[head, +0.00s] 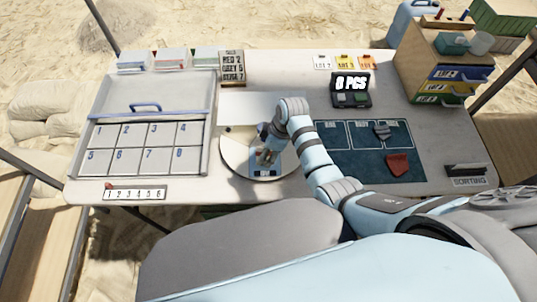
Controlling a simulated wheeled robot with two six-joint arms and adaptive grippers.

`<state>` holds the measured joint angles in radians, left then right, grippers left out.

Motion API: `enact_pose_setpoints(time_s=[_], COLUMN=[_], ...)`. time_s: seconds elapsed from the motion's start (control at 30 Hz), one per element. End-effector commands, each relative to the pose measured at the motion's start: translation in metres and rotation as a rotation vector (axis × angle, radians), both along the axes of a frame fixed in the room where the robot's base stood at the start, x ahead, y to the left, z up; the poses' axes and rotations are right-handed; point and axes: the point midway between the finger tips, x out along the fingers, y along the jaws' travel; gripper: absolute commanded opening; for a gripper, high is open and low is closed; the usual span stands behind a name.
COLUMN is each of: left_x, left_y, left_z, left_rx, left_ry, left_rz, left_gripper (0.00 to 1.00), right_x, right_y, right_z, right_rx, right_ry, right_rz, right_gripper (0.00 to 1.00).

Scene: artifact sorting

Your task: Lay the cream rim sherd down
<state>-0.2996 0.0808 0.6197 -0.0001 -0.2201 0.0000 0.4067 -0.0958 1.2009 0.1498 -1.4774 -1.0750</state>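My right arm reaches in from the right, and its gripper (265,155) points down over the round pale turntable (236,162). The wrist covers much of the gripper, so I cannot tell whether its fingers are open or shut. No cream rim sherd can be made out for sure; something small and pale shows at the fingertips, too small to tell. On the dark blue mat (345,166) lie a red sherd (397,164) and a grey sherd (383,131). My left gripper is out of view.
A shallow tray (213,130) with several numbered cells stands at the left. A black display (350,92) reads "0 PCS". A drawer cabinet (413,60) stands at the back right.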

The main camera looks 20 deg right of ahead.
Motion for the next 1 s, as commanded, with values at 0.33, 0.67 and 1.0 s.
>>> enact_pose_setpoints(time_s=[0.33, 0.67, 1.0], left_x=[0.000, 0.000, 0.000], left_y=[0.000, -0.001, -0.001], left_z=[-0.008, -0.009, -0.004], left_rx=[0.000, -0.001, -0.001], left_ry=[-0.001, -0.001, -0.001], left_rz=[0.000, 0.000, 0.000], left_gripper=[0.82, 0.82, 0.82], right_x=[0.000, 0.000, 0.000], right_y=[0.000, 0.000, -0.001], right_z=[-0.020, -0.023, -0.013], right_rx=[0.000, 0.000, 0.000], right_ry=[0.000, 0.000, -0.002], right_rz=[0.000, -0.001, -0.001], right_gripper=[0.24, 0.71, 0.71])
